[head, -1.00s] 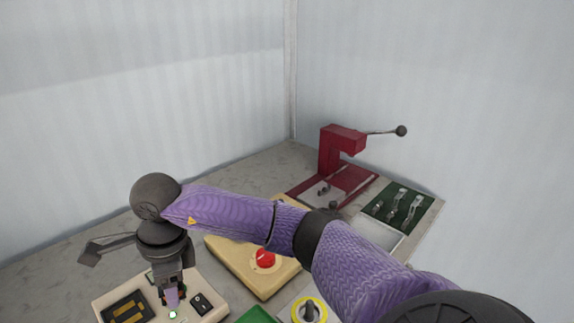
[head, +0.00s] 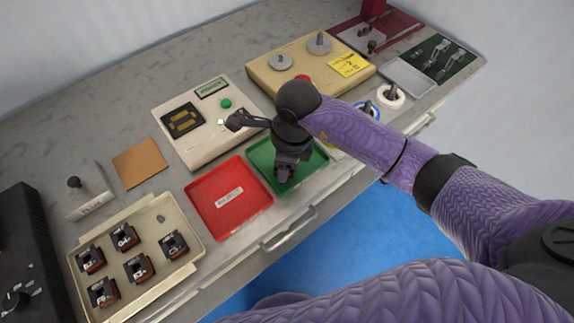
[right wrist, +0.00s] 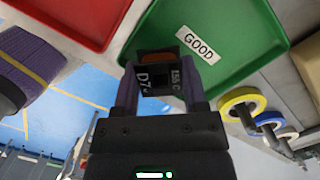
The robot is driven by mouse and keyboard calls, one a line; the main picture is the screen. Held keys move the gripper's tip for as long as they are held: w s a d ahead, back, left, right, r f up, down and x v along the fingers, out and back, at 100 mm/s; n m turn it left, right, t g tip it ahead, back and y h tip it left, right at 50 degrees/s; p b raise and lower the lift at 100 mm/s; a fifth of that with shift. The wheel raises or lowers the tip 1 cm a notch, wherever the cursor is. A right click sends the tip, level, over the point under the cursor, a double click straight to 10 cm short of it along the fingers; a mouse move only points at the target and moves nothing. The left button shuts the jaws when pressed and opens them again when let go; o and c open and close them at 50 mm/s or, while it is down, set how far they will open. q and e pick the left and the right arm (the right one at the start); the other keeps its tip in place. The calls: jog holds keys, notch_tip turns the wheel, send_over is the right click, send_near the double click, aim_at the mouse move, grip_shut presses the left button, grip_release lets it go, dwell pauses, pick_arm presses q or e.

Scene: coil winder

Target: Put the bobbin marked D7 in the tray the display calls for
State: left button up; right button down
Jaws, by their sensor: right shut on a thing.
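My right gripper (head: 284,174) is over the green tray (head: 262,153), pointing down. In the right wrist view the gripper (right wrist: 160,85) is shut on a dark bobbin (right wrist: 158,80) marked D7, with copper-coloured winding. The green tray (right wrist: 215,25) carries a label reading GOOD. Whether the bobbin touches the tray floor I cannot tell. The red tray (head: 215,212) stands left of the green one, empty, its label too small to read. The display (head: 212,88) is on the cream tester (head: 200,140); its text is unreadable. My left gripper is not in view.
A cream tray (head: 185,265) holds several bobbins at the lower left. An orange-brown pad (head: 140,163) and a black box (head: 30,250) lie nearby. Wire spools (head: 391,97) stand right of my gripper. The bench's front edge runs just before the trays.

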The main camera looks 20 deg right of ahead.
notch_tip(320, 180, down, 2)
jog(key=shift+r, duration=0.1)
jog(key=shift+f, duration=0.2)
jog(key=shift+c, duration=2.1)
grip_release()
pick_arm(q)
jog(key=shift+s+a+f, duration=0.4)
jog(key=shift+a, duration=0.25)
pick_arm(e)
jog(key=shift+r, duration=0.15)
jog(key=r+p, duration=0.1)
jog(key=r, duration=0.2)
jog(key=r+p, duration=0.1)
jog(key=r, duration=0.3)
jog(key=d+r+p, duration=0.1)
jog(key=r, duration=0.3)
jog(key=shift+s+d+r, duration=0.1)
jog(key=shift+s, duration=0.15)
jog(key=shift+s+r, duration=0.1)
jog(key=shift+r, duration=0.35)
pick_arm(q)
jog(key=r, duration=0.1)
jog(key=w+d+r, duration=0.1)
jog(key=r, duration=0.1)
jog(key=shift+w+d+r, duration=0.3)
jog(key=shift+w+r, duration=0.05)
